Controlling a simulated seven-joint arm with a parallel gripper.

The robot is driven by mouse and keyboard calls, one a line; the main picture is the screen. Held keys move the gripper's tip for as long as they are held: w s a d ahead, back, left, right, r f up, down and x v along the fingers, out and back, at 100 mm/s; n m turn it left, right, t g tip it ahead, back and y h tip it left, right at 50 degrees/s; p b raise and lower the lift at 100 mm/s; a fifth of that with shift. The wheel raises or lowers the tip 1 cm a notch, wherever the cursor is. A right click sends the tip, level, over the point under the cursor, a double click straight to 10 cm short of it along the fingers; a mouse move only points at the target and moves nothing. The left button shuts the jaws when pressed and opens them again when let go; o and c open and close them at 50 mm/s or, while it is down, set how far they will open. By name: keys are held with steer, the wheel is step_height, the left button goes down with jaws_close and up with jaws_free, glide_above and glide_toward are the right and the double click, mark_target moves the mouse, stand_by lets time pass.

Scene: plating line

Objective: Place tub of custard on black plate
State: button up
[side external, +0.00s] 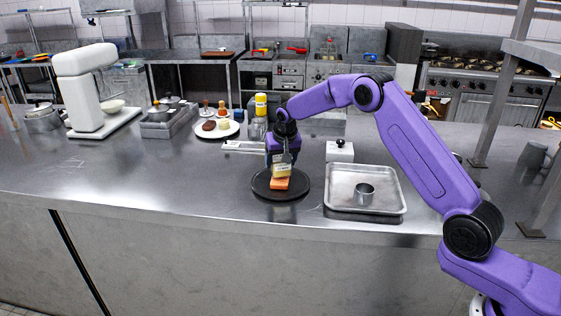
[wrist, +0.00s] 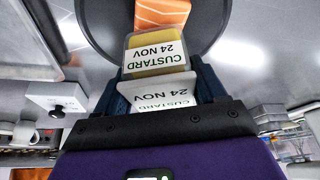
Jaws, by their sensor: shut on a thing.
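The tub of custard (wrist: 157,57) is a small clear tub with yellow contents and a white label reading "CUSTARD 24 NOV". My gripper (side external: 283,160) is shut on it, with a finger on each side in the wrist view (wrist: 157,85). In the side view the tub (side external: 282,171) is over the black plate (side external: 262,190). An orange block with pale stripes, like a piece of salmon (side external: 279,184), lies on the plate and also shows in the wrist view (wrist: 162,13). The tub is right by the salmon; I cannot tell whether it touches the salmon or the plate.
A white box with a black knob (side external: 340,151) is behind the tray. A white plate of food (side external: 217,128) and a yellow-topped bottle (side external: 261,105) stand further back. The counter left of the plate is clear.

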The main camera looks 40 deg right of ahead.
steer(key=shift+f, duration=0.2)
steer(key=shift+f, duration=0.15)
steer(key=o, duration=1.2)
